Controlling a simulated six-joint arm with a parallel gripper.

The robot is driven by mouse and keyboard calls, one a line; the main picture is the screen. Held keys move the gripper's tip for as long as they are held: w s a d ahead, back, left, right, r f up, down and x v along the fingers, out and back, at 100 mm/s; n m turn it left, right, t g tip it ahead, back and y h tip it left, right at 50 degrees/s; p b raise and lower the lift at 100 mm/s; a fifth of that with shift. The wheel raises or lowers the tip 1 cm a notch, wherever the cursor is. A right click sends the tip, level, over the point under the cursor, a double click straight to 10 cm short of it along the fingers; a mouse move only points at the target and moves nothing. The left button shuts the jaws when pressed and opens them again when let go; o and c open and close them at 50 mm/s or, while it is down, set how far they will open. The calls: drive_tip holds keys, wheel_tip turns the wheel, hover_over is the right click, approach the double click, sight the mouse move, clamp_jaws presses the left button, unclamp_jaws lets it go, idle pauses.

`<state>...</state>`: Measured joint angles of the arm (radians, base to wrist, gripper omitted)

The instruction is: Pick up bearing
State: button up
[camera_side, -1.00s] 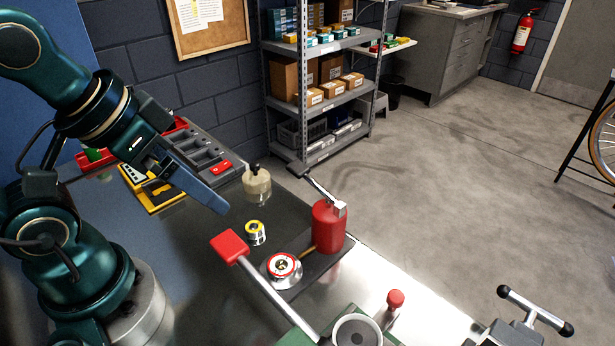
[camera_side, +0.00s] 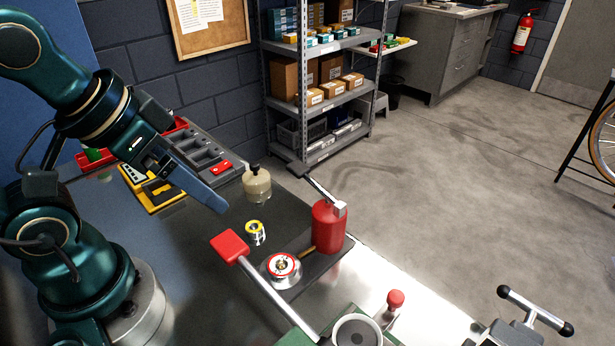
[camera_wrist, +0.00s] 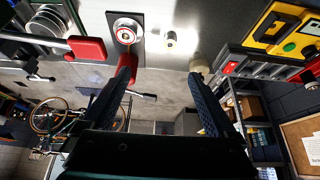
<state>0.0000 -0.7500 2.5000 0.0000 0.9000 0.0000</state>
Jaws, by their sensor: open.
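A small silver ring with a yellow face (camera_side: 255,233) stands on the dark mat (camera_side: 238,212); it also shows at the top of the wrist view (camera_wrist: 171,40). A silver flanged part with a red ring on top (camera_side: 282,268) sits beside it, nearer the camera, and shows in the wrist view too (camera_wrist: 126,33). I cannot tell for certain which of these two round parts is the bearing. My gripper (camera_wrist: 162,72) is open and empty, its two blue fingers apart. In the side view it hangs above the bench, left of both parts, touching neither.
A grey organiser tray (camera_side: 200,150) and a yellow case (camera_side: 152,190) lie behind my gripper.

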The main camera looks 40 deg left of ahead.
drive_tip(key=m+g, duration=0.3)
drive_tip(key=g, duration=0.1)
hover_over(281, 258)
wheel_tip(281, 258, down, 6)
drive_tip(key=shift+w+a+f, duration=0.1)
drive_tip(key=shift+w, duration=0.05)
drive_tip(key=f, duration=0.1)
drive_tip(key=f+g, duration=0.1)
drive_tip(key=s+d+f, duration=0.1)
drive_tip(key=shift+g, duration=0.3)
drive_tip(key=shift+d+f, duration=0.1)
drive_tip(key=shift+f, duration=2.45)
clamp_jaws()
